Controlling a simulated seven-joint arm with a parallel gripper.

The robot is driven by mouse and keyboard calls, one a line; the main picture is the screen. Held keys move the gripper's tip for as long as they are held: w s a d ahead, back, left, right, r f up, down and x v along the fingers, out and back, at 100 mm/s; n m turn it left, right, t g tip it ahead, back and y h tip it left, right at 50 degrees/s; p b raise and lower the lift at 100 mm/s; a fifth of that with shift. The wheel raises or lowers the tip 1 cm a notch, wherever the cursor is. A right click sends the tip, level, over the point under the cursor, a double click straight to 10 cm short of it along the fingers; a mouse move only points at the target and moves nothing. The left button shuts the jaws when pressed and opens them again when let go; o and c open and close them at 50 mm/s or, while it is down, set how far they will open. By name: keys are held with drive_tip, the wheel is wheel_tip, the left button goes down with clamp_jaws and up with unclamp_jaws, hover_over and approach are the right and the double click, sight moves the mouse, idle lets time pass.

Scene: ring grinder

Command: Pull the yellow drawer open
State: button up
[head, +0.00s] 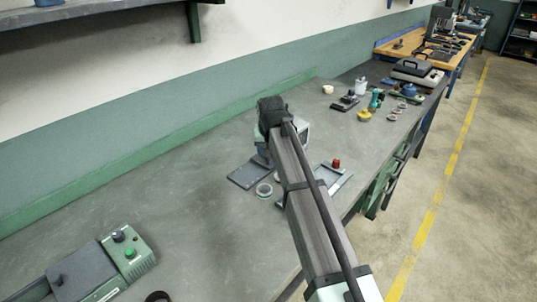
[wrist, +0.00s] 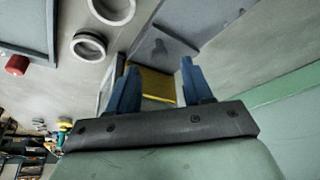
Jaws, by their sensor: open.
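The yellow drawer (wrist: 155,84) shows in the wrist view as a yellow strip with a paler face below it, between my fingers. My gripper (wrist: 158,68) has two blue fingers standing apart, one on each side of the yellow part. I cannot tell whether either finger touches it. The lower part of the drawer is hidden behind the gripper body. In the head view my arm covers most of this spot, and I cannot make out the drawer there.
A dark flat plate (head: 248,172) and a pale ring (head: 264,190) lie close by on the grey bench. A tray with a red knob (head: 337,163) is to the right. A green control box (head: 128,252) stands front left. The bench's left middle is clear.

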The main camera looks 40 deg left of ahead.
drive_tip(key=shift+x, duration=1.7)
clamp_jaws()
